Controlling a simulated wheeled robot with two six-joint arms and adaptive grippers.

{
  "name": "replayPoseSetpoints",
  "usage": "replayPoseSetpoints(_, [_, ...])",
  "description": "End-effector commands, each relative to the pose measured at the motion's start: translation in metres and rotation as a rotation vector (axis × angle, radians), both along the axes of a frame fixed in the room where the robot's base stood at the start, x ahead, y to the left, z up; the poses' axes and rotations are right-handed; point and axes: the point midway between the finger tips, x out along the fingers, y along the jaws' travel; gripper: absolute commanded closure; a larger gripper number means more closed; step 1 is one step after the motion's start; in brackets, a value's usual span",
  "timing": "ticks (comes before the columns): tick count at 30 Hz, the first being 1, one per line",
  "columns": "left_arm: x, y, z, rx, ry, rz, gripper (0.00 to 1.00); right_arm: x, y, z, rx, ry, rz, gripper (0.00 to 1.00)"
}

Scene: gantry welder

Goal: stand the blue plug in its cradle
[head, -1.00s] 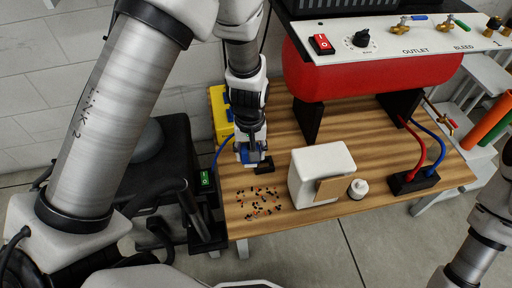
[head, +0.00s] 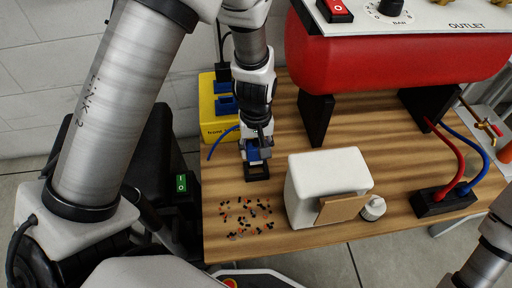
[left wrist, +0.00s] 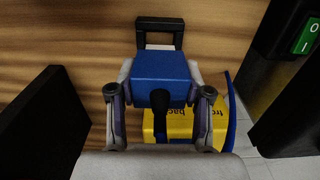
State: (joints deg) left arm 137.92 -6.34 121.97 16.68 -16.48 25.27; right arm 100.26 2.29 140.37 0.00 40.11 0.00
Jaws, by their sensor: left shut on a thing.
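My left gripper (head: 257,147) is shut on the blue plug (head: 259,155). The plug (left wrist: 160,75) also shows in the left wrist view, between the two fingers, with its dark cable end towards the camera. The small black cradle (head: 257,174) stands on the wooden table, just below and in front of the plug in the head view. In the left wrist view the cradle (left wrist: 160,22) is an open black frame partly hidden behind the plug. I cannot tell whether plug and cradle touch. My right gripper is out of view.
A yellow box (head: 219,128) with blue sockets stands behind the left gripper. A white dispenser (head: 325,180) and small white bottle (head: 373,208) stand to the right. Loose small pieces (head: 245,215) lie in front. A red tank (head: 395,55) stands at the back right.

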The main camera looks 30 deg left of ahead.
Motion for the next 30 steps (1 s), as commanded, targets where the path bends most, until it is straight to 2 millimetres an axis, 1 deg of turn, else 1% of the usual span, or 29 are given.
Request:
replayPoseSetpoints(1, [0.0, 0.0, -0.009, 0.0, 0.0, 0.0, 0.88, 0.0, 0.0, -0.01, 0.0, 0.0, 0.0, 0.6])
replayPoseSetpoints(5, [0.0, 0.0, -0.02, 0.001, -0.001, 0.0, 0.88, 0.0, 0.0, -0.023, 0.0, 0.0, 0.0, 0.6])
replayPoseSetpoints(8, [0.0, 0.0, -0.026, 0.0, 0.001, 0.0, 0.88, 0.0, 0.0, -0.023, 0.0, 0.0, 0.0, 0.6])
replayPoseSetpoints(15, [0.0, 0.0, -0.048, 0.0, 0.0, 0.0, 0.88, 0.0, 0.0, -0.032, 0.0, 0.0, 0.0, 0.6])
replayPoseSetpoints(20, [0.0, 0.0, -0.055, -0.001, -0.001, 0.0, 0.88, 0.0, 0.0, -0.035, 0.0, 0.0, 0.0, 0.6])
replayPoseSetpoints(27, [0.001, 0.0, -0.055, 0.0, -0.001, 0.0, 0.88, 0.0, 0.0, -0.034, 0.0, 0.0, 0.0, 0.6])
replayPoseSetpoints(28, [0.001, 0.0, -0.055, -0.001, -0.001, 0.0, 0.47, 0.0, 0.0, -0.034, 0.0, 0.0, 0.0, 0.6])
replayPoseSetpoints(29, [0.001, 0.0, -0.055, -0.001, -0.001, 0.0, 0.37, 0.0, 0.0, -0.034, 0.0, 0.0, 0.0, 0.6])
replayPoseSetpoints(30, [0.001, 0.0, -0.055, -0.001, -0.001, 0.0, 0.23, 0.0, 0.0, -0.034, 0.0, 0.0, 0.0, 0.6])
